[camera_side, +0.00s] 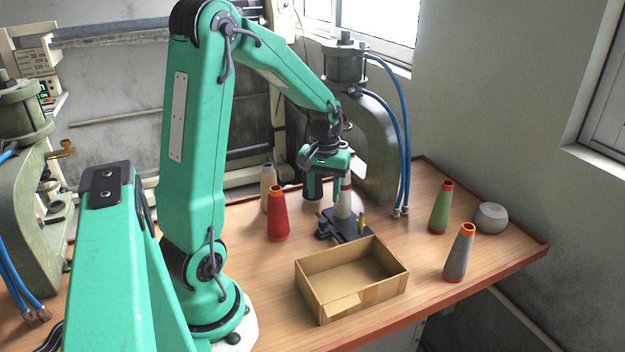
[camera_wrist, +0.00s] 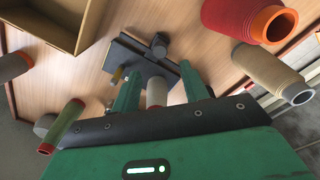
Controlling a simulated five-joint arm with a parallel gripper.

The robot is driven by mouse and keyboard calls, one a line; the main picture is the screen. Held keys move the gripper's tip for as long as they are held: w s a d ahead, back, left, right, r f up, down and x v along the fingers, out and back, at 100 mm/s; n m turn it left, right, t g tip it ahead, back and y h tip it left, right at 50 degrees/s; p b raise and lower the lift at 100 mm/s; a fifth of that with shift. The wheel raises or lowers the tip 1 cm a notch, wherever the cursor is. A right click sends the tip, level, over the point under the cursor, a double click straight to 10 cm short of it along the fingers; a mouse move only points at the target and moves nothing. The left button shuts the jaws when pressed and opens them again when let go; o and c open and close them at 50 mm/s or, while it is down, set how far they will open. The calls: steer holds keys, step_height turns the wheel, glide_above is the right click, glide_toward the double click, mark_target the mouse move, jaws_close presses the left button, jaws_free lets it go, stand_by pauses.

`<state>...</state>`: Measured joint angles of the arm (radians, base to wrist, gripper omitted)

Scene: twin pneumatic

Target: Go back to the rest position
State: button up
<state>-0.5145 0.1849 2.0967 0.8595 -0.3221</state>
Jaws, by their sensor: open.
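My gripper (camera_side: 327,188) hangs fingers down over the back middle of the table, its jaws apart. In the wrist view my gripper (camera_wrist: 158,82) shows two green fingers spread, with a pale cone (camera_wrist: 157,93) visible between them. In the side view this pale cone (camera_side: 345,203) has a reddish band near its top and stands at a dark fixture (camera_side: 345,228), partly hidden by the gripper. The fixture also shows in the wrist view (camera_wrist: 135,60). I cannot tell whether the fingers touch the cone.
An open cardboard box (camera_side: 318,300) stands in front of the fixture. A red cone (camera_side: 278,216) and a beige cone (camera_side: 267,192) stand left; a green cone (camera_side: 440,210), a grey cone (camera_side: 459,256) and a round grey pot (camera_side: 490,217) stand right. A pneumatic press (camera_side: 372,150) rises behind.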

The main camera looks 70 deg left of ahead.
steer(key=shift+d+r, duration=0.4)
steer(key=s+d+r+m+t, duration=0.2)
steer(key=s+d+r+m, duration=0.2)
steer(key=d+r, duration=0.2)
steer(key=s+d+r+m+t, duration=0.3)
steer(key=s+d+r+m, duration=0.2)
steer(key=d, duration=0.6)
steer(key=shift+s+d+r+m+t, duration=0.15)
steer(key=shift+s+r+m+t, duration=0.15)
steer(key=shift+r, duration=0.35)
